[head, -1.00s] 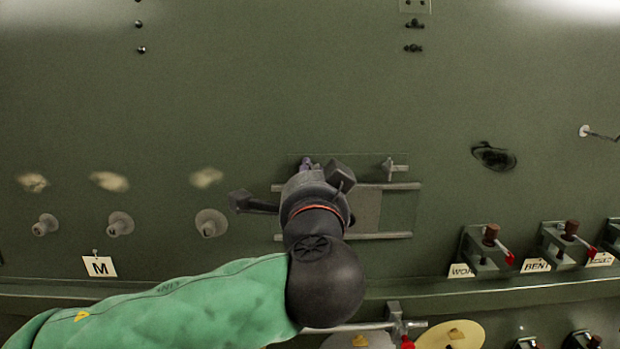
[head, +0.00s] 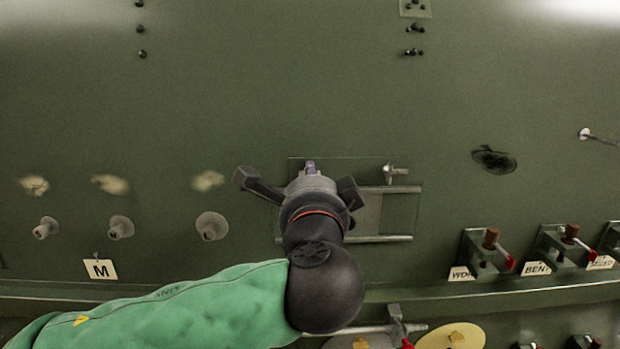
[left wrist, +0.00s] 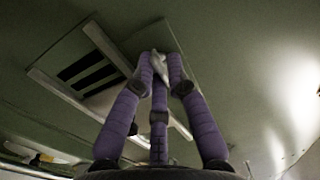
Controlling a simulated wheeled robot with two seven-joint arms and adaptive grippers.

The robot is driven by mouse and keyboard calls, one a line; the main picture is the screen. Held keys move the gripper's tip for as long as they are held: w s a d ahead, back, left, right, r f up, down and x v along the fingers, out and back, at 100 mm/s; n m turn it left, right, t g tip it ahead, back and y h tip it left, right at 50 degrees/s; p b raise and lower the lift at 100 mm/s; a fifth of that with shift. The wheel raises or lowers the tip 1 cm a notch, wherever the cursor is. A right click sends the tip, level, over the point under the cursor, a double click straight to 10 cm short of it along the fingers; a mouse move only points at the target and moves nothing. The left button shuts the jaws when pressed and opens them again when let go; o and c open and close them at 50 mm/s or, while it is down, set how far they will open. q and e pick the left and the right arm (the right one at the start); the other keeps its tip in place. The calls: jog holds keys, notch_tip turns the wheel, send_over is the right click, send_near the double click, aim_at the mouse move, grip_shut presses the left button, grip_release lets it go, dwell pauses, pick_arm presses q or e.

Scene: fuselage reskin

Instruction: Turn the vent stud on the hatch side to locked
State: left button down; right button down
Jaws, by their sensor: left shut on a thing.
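A vent panel (head: 352,168) with two horizontal rails and a plate is set in the green skin. My left gripper (head: 310,168) is over its upper left part, with its purple fingers mostly hidden by the wrist. In the left wrist view the three fingers (left wrist: 160,62) close together around a small pale metal stud (left wrist: 156,66), of which little shows. Dark slots (left wrist: 88,73) lie left of the fingers in that view. A second winged stud (head: 396,171) stands free at the panel's upper right. The locked mark and the held stud's angle cannot be read. My right gripper is not in view.
Labelled brackets with red levers (head: 483,252) stand at right above a ledge (head: 450,294). A dark scorched hole (head: 494,159) is right of the panel.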

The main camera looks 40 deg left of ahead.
pick_arm(q)
jog(key=shift+w+d+f, duration=0.1)
jog(key=shift+f, duration=0.1)
jog(key=c, duration=1.3)
grip_release()
jog(key=shift+r, duration=0.1)
jog(key=shift+v, duration=6)
